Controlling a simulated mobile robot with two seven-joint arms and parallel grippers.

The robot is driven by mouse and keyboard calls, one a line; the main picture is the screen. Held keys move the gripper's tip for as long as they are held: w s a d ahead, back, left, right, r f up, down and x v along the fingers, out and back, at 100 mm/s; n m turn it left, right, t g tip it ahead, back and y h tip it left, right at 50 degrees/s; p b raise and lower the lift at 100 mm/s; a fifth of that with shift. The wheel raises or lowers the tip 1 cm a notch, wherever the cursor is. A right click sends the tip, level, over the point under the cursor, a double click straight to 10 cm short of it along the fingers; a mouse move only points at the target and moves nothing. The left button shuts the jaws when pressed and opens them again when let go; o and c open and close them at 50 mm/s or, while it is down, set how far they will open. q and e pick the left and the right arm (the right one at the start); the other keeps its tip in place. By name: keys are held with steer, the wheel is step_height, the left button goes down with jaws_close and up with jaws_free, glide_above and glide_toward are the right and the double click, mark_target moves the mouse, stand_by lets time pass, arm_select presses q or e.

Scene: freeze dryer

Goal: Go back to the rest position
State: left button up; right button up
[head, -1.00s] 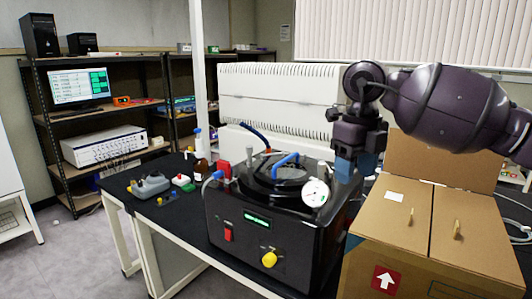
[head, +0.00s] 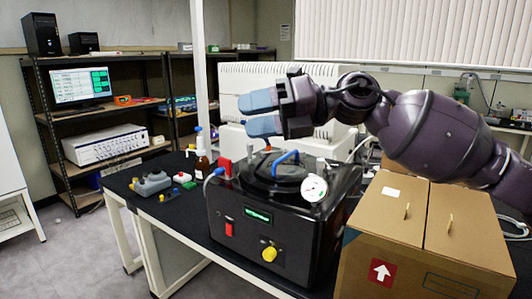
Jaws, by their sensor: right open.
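My right gripper (head: 262,114) comes in from the right on my purple arm. It is open and empty, with its two blue fingertips apart and pointing left. In the picture it lies above the black freeze dryer (head: 232,246), apart from it. The freeze dryer stands on the black table, with a round lid with a blue handle (head: 285,158), a white dial gauge (head: 314,188), a red switch and a yellow knob. My left gripper does not show.
A cardboard box (head: 362,232) with closed flaps stands right of the freeze dryer, below my right arm. Small items and a brown bottle (head: 201,165) are on the table (head: 147,206) at left. A white ribbed unit (head: 232,85) stands behind. Shelves stand at the back left.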

steer(key=w+d+f+m+t+y, duration=0.1)
steer(key=w+d+f+m+t, duration=0.3)
steer(key=m+t, duration=0.5)
steer(key=w+d+f+m+t+y, duration=0.1)
steer(key=w+d+f+m+t, duration=0.15)
steer(key=f+m+t, duration=0.6)
steer(key=s+d+f+m+t+h, duration=0.1)
steer(key=d+f+m+h, duration=0.4)
steer(key=f+m, duration=0.25)
steer(key=d+f+m+t+h, duration=0.1)
steer(key=d+f+m+h, duration=0.4)
steer(key=f+m, duration=0.25)
steer(key=s+d+f+m+g+h, duration=0.1)
steer(key=s+d+f+m+h, duration=0.3)
steer(key=f, duration=0.4)
steer(key=s+d+f+m+g+h, duration=0.1)
steer(key=s+d+f+m+g, duration=0.15)
steer(key=s+f, duration=0.45)
steer(key=s+d+f+m+g+h, duration=0.1)
steer(key=s+d+f+m+g, duration=0.1)
steer(key=s+f, duration=0.6)
steer(key=s+d+f+m+g+h, duration=0.1)
steer(key=s+d+f+m+h, duration=0.1)
steer(key=s+d+f, duration=0.2)
steer(key=s+f, duration=0.3)
steer(key=s, duration=0.3)
steer(key=shift+d+f+g, duration=0.2)
steer(key=shift+f+g, duration=0.2)
